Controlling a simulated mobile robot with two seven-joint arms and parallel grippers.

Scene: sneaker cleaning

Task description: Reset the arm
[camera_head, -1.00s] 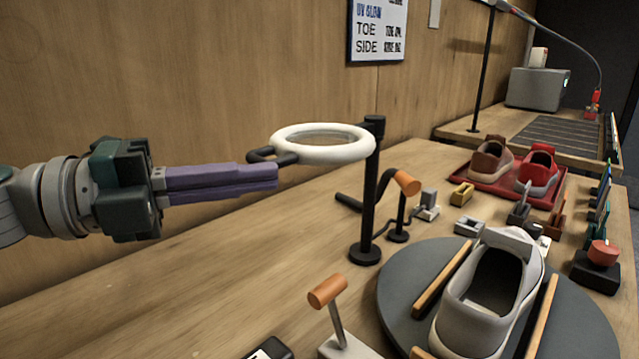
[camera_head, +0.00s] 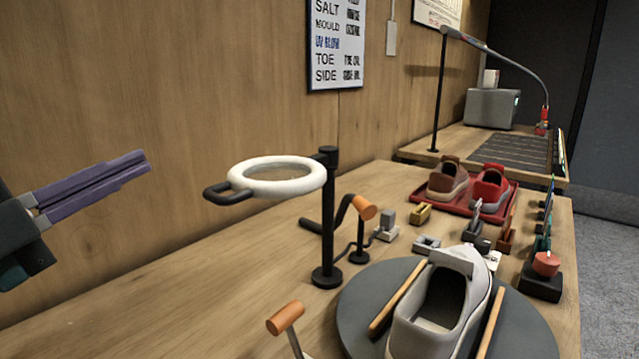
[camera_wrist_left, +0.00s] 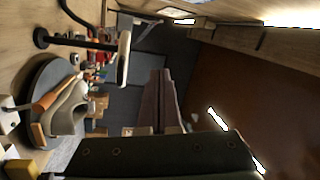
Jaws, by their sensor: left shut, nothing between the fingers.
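My left gripper (camera_head: 140,161) shows at the left of the head view, with long purple fingers pointing right and a little up. It is shut and empty, in the air apart from everything. Its fingers also show in the left wrist view (camera_wrist_left: 160,80). The white ring lamp (camera_head: 277,177) with a black handle stands on a black post to the right of the gripper. The gripper is left of the handle, with a clear gap between them. My right gripper does not show in either view.
A pale sneaker (camera_head: 437,306) sits on a round grey turntable (camera_head: 357,313) between wooden bars. Red and brown shoes stand on a red tray (camera_head: 463,207) farther back. Orange-tipped levers (camera_head: 285,317) and small tools stand nearby. The wooden wall (camera_head: 150,80) runs along the left.

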